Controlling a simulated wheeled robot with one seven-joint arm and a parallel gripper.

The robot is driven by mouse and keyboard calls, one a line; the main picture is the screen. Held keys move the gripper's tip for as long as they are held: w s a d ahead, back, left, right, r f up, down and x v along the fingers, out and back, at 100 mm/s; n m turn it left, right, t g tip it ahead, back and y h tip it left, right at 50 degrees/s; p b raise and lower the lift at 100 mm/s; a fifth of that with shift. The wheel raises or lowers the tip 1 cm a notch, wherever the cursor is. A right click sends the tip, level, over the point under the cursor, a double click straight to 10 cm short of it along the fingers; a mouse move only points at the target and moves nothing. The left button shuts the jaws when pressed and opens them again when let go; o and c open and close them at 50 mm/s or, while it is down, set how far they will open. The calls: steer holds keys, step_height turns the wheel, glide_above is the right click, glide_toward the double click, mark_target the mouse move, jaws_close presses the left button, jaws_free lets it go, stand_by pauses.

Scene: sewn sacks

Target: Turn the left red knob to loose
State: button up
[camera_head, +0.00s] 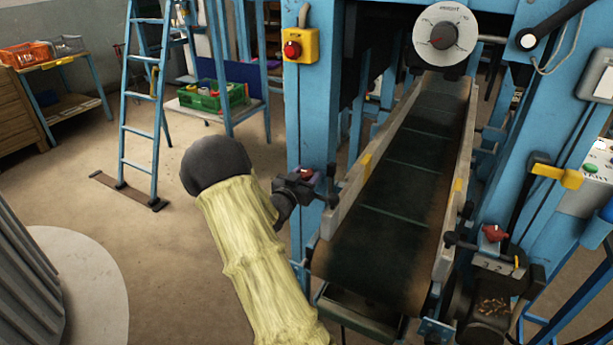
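The left red knob (307,174) is a small dark red knob on the blue post at the left side of the conveyor. A black lever lies just right of it. A similar right red knob (493,233) is on the conveyor's right side. My arm, in a pale yellow sleeve, reaches up from the bottom. My gripper (298,189) is a dark shape just left of and below the left knob, very close to it. I cannot tell whether they touch. The fingers are small and dark, partly hidden by the sleeve, so their opening is unclear.
The dark conveyor belt (405,190) slopes between pale side rails. A yellow box with a red button (300,46) is on the blue post. A blue ladder (140,130) stands left; open floor lies between.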

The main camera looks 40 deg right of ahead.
steer(key=shift+o, duration=0.5)
steer(key=v, duration=1.7)
steer(key=shift+a, duration=0.15)
steer(key=shift+s, duration=0.15)
